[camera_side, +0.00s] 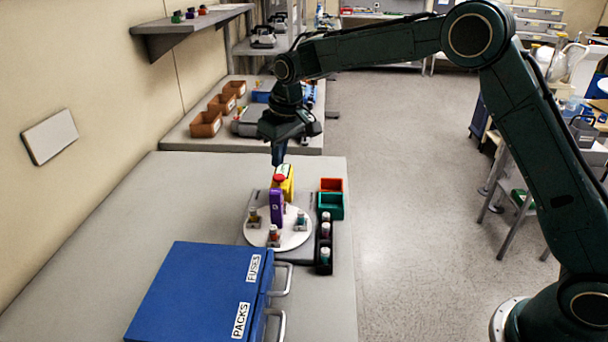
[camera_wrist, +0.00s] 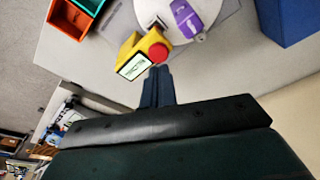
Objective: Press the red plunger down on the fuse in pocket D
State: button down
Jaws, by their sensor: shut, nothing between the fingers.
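A yellow block-shaped unit (camera_side: 286,188) stands at the back of a white round plate (camera_side: 296,240). Its round red plunger (camera_side: 279,178) is on top. In the wrist view the yellow unit (camera_wrist: 137,48) shows a pale screen, and the red plunger (camera_wrist: 158,53) lies just beyond my fingertips. My gripper (camera_side: 278,160) is shut and empty, pointing down just above the plunger. I cannot tell whether it touches. A purple pack (camera_side: 276,206) stands in front of the yellow unit. Small fuses stand around the plate (camera_side: 274,236). No pocket letter D is legible, and no fuse shows under the plunger.
A black rack (camera_side: 323,270) with several fuses stands right of the plate. Green (camera_side: 331,206) and orange (camera_side: 331,185) bins sit behind it. A blue drawer cabinet (camera_side: 195,285) labelled FUSES and PACKS is in front. The left of the table is clear.

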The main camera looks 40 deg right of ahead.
aim_at(281, 177)
jog(key=shift+w+v, duration=0.2)
jog(key=shift+v, duration=0.7)
jog(key=shift+w+v, duration=0.15)
jog(key=shift+v, duration=0.7)
jog(key=shift+a+r, duration=0.1)
jog(key=shift+r, duration=0.05)
jog(key=shift+s+r, duration=0.15)
jog(key=shift+r, duration=0.05)
jog(key=s+d+r+m+t, duration=0.1)
jog(key=s+d+r, duration=0.3)
jog(key=s, duration=0.5)
jog(key=s+d+r+t, duration=0.1)
jog(key=s+d+r, duration=0.1)
jog(key=s+r, duration=0.65)
jog(key=s+d+f+m, duration=0.1)
jog(key=s+f, duration=0.2)
jog(key=s, duration=0.8)
jog(key=s+d+f+m+t, duration=0.1)
jog(key=s+d+f, duration=0.1)
jog(key=s, duration=0.8)
jog(key=shift+s+d+f+h, duration=0.3)
jog(key=shift+s+f, duration=0.1)
jog(key=shift+f, duration=0.5)
